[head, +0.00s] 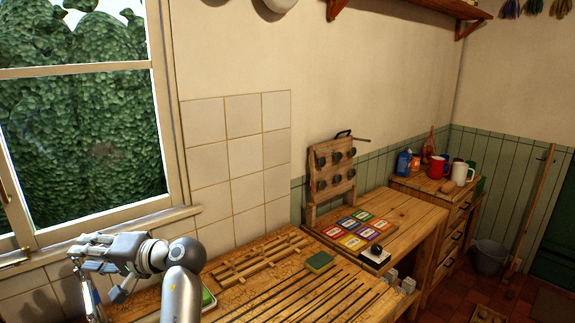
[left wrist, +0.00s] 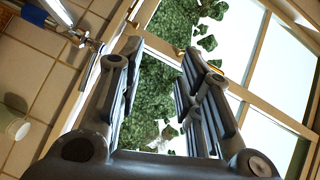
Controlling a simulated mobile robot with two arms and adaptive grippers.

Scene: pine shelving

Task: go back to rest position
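My left gripper (head: 84,262) is at the lower left of the head view, in front of the window and above the left end of the wooden counter. In the left wrist view its two dark fingers (left wrist: 160,62) stand apart with nothing between them. They point toward the window (left wrist: 215,45), and green foliage shows through the gap. My right gripper does not show clearly in either view.
The slatted wooden counter (head: 262,298) bears a green-topped sponge (head: 319,262) and a wooden rack (head: 262,262). Colored cards (head: 352,241) lie beside an upright board with dark knobs (head: 333,172). Mugs (head: 463,174) stand farther right. A bucket (head: 490,257) is on the floor.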

